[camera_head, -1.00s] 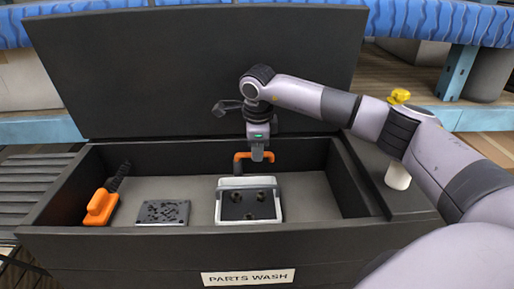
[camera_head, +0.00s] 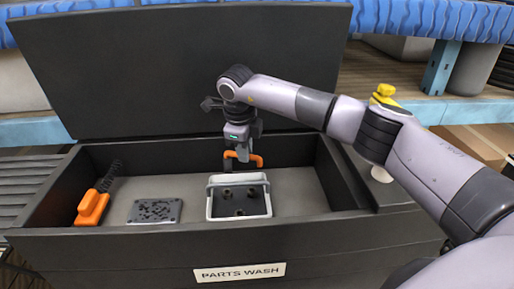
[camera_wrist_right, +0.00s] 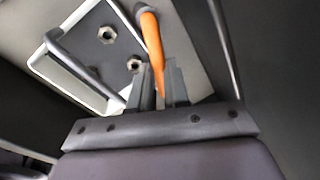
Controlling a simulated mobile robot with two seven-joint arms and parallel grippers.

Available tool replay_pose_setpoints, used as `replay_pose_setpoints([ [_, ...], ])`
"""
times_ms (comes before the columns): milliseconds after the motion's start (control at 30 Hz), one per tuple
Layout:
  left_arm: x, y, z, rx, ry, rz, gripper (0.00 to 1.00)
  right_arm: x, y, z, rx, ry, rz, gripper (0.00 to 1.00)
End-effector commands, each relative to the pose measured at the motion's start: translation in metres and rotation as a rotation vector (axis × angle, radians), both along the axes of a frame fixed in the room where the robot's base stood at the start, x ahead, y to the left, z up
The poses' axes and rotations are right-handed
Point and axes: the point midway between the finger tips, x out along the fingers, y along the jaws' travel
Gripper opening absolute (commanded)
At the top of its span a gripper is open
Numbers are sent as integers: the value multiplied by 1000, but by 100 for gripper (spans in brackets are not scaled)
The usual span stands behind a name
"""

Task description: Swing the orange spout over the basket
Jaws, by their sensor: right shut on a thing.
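The orange spout (camera_head: 257,160) is a bent tube near the back wall of the wash tub, just behind the basket. My right gripper (camera_head: 242,157) reaches down from above and is shut on the spout. In the right wrist view the spout (camera_wrist_right: 152,38) runs down between the two fingers (camera_wrist_right: 160,84). The basket (camera_head: 240,217) is a pale-rimmed tray with a grey handle, standing on the tub floor with several dark nuts inside. It also shows in the right wrist view (camera_wrist_right: 83,72), left of the spout. My left gripper is not in view.
An orange-handled brush (camera_head: 92,207) and a dark perforated plate (camera_head: 155,211) lie left of the basket. The raised lid (camera_head: 120,70) stands behind the tub. The right ledge (camera_head: 392,190) holds a white object partly hidden by my arm. Tub floor right of the basket is clear.

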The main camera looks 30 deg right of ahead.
Motion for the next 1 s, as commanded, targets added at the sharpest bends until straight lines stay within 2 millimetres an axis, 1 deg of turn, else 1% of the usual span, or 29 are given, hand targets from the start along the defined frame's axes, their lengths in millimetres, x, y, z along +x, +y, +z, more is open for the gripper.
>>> replay_pose_setpoints([
  [100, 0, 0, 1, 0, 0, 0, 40, 0, 0, 1, -1, 0, -62, 0],
  [300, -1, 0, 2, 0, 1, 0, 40, 0, 0, 1, -2, 1, -130, 0],
  [800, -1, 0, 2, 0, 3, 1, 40, 0, 0, 1, -1, 0, -152, 0],
  [833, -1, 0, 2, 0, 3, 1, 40, 0, 0, 1, -1, 0, -152, 19],
  [867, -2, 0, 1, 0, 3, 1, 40, 0, 0, 1, -1, 0, -152, 29],
  [900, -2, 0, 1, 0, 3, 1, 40, 0, 0, 1, -1, 0, -152, 42],
  [1000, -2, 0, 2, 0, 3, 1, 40, 0, 0, 0, -1, 0, -152, 42],
])
